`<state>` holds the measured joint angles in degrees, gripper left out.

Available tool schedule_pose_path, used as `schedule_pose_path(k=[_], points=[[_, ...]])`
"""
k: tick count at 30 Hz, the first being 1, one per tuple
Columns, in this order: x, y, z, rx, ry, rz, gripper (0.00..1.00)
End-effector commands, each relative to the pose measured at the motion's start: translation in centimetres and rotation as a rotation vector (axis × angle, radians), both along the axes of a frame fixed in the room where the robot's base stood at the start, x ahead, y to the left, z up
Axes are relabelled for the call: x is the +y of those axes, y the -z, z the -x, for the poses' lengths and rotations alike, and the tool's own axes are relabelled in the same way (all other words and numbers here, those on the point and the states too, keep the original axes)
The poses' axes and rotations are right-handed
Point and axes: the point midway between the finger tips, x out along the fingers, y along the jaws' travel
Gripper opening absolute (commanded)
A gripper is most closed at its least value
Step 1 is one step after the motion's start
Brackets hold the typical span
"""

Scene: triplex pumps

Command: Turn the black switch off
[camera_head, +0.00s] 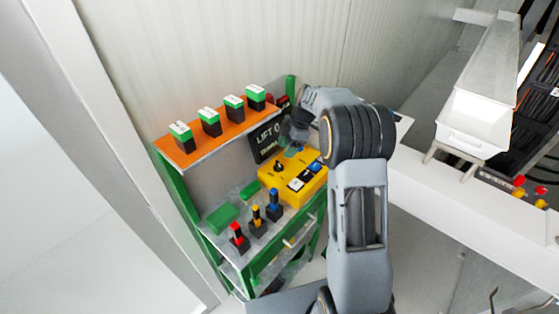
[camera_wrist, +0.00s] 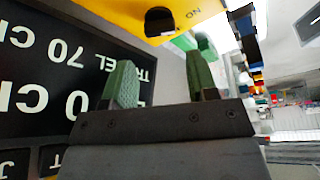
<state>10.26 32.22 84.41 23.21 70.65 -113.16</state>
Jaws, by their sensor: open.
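The black switch (camera_head: 279,167) sits on the top face of a yellow control box (camera_head: 265,179) on the green rack. In the wrist view the black switch (camera_wrist: 158,21) is at the top, on the yellow box (camera_wrist: 115,10), with an upside-down "ON" label beside it. My gripper (camera_wrist: 160,75) is open, its two green fingers apart with nothing between them. The switch lies beyond the fingertips, apart from them. In the head view my gripper (camera_head: 291,134) is above the back of the box, beside the dark lift sign; its fingertips are hard to make out.
The black lift sign (camera_head: 266,142) stands close behind my gripper. Red, yellow and blue levers (camera_head: 257,217) stand in front on the lower grey shelf. A white tray (camera_head: 473,132) is at right.

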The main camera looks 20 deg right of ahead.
Motion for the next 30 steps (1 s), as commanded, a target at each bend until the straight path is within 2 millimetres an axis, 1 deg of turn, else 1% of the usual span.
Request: schedule_pose_path(k=[3,6,12,18,26,27,30], points=[[0.9,1.9,0.1,0.004,-0.002,-0.001,0.53],[1.5,3.4,0.2,0.004,-0.001,-0.001,0.53],[2.3,5.4,0.2,0.002,0.000,0.000,0.53],[2.6,6.3,0.2,0.000,0.000,0.000,0.53],[2.7,6.4,0.2,0.000,0.000,0.000,0.53],[2.7,6.4,0.2,0.000,0.000,0.000,0.52],[2.7,6.4,0.2,0.000,0.000,0.000,0.43]])
